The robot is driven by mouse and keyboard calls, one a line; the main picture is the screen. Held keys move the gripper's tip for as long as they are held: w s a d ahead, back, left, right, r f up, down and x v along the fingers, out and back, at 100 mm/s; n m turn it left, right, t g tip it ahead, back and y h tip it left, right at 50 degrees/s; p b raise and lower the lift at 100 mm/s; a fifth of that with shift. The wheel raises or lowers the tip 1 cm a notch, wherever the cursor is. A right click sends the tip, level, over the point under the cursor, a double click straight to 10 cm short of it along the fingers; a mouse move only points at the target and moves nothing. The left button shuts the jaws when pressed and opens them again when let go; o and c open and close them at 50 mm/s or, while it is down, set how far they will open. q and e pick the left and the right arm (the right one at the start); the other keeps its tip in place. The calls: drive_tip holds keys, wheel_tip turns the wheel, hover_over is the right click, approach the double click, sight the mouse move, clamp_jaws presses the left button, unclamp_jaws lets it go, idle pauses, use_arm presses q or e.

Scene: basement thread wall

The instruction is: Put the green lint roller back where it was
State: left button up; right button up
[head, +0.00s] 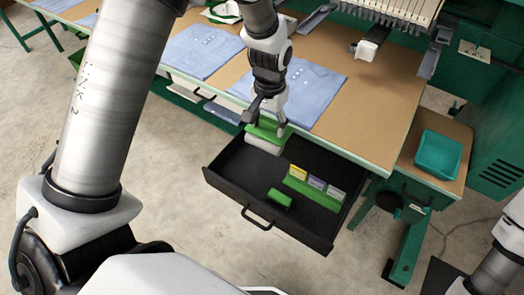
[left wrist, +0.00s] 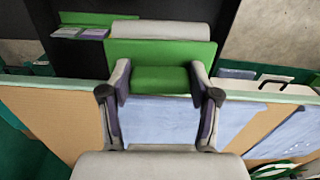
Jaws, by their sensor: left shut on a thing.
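My left gripper (head: 268,122) is shut on the green lint roller (head: 264,139), over the left back part of an open black drawer (head: 236,178). In the left wrist view, my left gripper (left wrist: 160,97) has its two fingers on either side of the green lint roller (left wrist: 160,53), whose pale grey roll (left wrist: 160,30) lies beyond the green part. I cannot tell whether the roller touches the drawer. My right gripper is not in view.
The drawer holds a small green block (head: 279,199) and a green rack (head: 313,193) with small coloured packs. Its left floor looks clear. The table (head: 376,110) above carries folded blue shirts (head: 317,92) and a sewing machine. A teal bin (head: 438,154) stands at the right.

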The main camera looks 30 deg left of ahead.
use_arm(q)
drive_tip(key=shift+m, duration=0.3)
drive_tip(key=s+a+f+b, duration=0.1)
drive_tip(key=a+f+b, duration=0.1)
drive_tip(key=f+b, duration=0.2)
drive_tip(key=s+a+f+b, duration=0.1)
drive_tip(key=a+f+b, duration=0.1)
drive_tip(key=f+b, duration=0.3)
drive_tip(key=s+a+f+b, duration=0.1)
drive_tip(key=f+b, duration=0.4)
drive_tip(key=f, duration=0.5)
drive_tip(key=shift+s+a, duration=0.3)
drive_tip(key=shift+a, duration=0.35)
drive_tip(key=shift+w, duration=0.15)
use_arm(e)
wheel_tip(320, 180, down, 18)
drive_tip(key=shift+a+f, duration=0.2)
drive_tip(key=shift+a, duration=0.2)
use_arm(q)
drive_tip(key=shift+f, duration=0.15)
drive_tip(key=o, duration=1.1)
